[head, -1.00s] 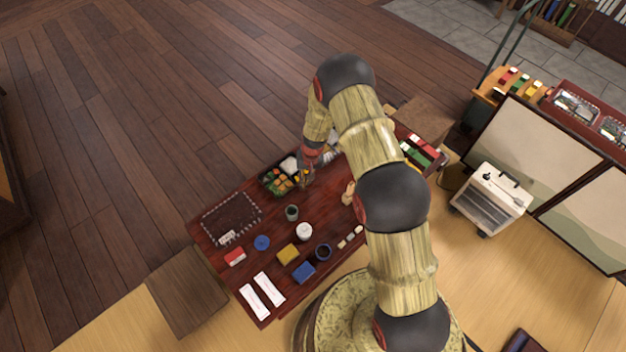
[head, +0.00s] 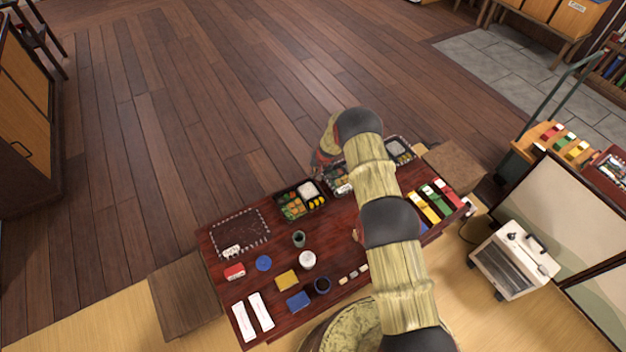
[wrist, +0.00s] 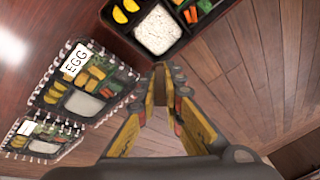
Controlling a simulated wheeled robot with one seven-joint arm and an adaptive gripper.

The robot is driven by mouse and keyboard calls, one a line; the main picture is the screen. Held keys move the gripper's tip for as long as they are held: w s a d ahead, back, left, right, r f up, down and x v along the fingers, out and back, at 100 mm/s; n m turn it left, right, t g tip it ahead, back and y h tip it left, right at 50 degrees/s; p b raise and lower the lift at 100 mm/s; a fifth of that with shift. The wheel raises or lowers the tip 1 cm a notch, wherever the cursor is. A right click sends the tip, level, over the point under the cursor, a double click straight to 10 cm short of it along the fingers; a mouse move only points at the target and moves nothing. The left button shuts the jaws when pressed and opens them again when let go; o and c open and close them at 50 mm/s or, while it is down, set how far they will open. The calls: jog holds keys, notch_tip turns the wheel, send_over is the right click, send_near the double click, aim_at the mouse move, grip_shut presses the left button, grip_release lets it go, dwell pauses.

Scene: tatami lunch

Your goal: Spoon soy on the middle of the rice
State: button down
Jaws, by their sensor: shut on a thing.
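The white rice (wrist: 158,30) lies in one compartment of a black lunch box, among egg pieces and vegetables, in the wrist view. Its visible surface is plain white. In the head view the box (head: 283,196) stands at the table's far edge, with the rice (head: 308,190) at its back right. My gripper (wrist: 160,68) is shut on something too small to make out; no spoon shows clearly. Its tips appear beside the box, not over the rice. In the head view my gripper (head: 324,165) is right of and beyond the box, partly hidden. I cannot tell which vessel holds soy.
A second lunch box with an EGG card (wrist: 74,62) and a third box (wrist: 40,147) lie along the table edge. A grey-green cup (head: 298,239), white pot (head: 307,260) and dark cup (head: 322,285) stand on the red-brown table (head: 330,222). Beyond it is open floor.

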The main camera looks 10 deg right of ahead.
jog(key=shift+w+d+r, duration=0.1)
jog(key=shift+w+d, duration=0.05)
jog(key=shift+t, duration=0.4)
jog(key=shift+f+b, duration=1.3)
jog(key=shift+f, duration=1.5)
jog(key=shift+f+b, duration=0.95)
jog(key=shift+b, duration=0.25)
jog(key=shift+s+a+b, duration=0.25)
jog(key=shift+a, duration=0.3)
jog(key=shift+s+a+b, duration=0.2)
jog(key=shift+a, duration=0.3)
jog(key=shift+a, duration=0.1)
jog(key=shift+s+a+b, duration=0.3)
jog(key=shift+a+b, duration=0.25)
jog(key=shift+a, duration=0.35)
